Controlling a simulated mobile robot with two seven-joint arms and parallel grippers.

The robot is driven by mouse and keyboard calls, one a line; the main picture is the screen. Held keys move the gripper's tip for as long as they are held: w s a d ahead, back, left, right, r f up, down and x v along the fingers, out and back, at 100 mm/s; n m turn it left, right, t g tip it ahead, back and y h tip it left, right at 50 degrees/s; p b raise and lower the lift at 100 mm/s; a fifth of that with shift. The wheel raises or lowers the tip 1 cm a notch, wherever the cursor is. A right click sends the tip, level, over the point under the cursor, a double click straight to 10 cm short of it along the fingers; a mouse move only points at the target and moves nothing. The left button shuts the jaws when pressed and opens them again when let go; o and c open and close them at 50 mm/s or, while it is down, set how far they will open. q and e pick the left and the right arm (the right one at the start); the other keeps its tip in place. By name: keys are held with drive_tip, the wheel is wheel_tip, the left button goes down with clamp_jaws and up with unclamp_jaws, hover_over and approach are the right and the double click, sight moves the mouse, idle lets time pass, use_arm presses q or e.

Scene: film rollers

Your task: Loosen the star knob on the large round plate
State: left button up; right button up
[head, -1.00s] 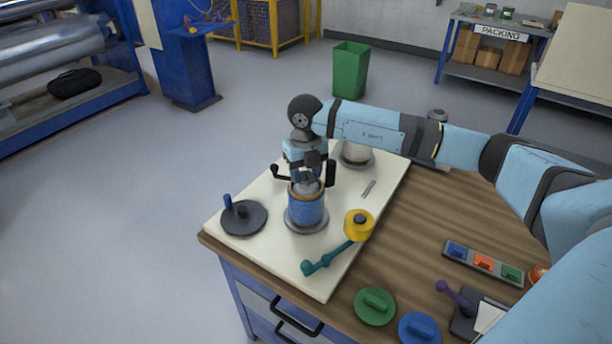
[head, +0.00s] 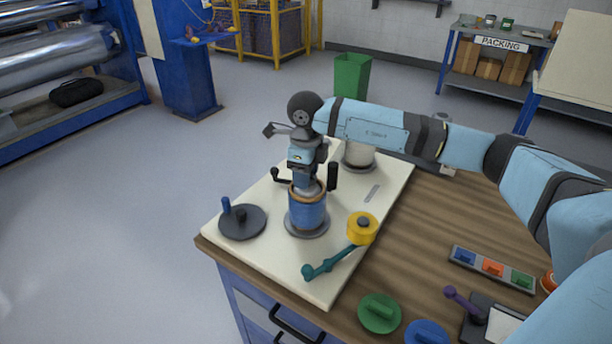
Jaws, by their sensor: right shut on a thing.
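My right gripper (head: 308,184) points straight down at the top of a blue cylinder (head: 307,214) with a brown rim. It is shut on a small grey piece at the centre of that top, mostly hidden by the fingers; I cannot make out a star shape. The cylinder stands upright on a grey round plate (head: 300,231) on the cream board. A larger dark round plate (head: 238,229) lies to the left, with an upright blue peg (head: 226,205) near its edge and a small dark knob (head: 240,215) at its middle. My left gripper is not in view.
Green (head: 379,313) and blue discs and a tray of coloured blocks (head: 492,268) lie on the wooden bench at right.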

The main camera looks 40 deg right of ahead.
drive_tip(key=shift+n, duration=0.4)
drive_tip(key=o, duration=0.9)
wheel_tip(320, 180, up, 14)
drive_tip(key=shift+f, duration=0.1)
idle(0.6)
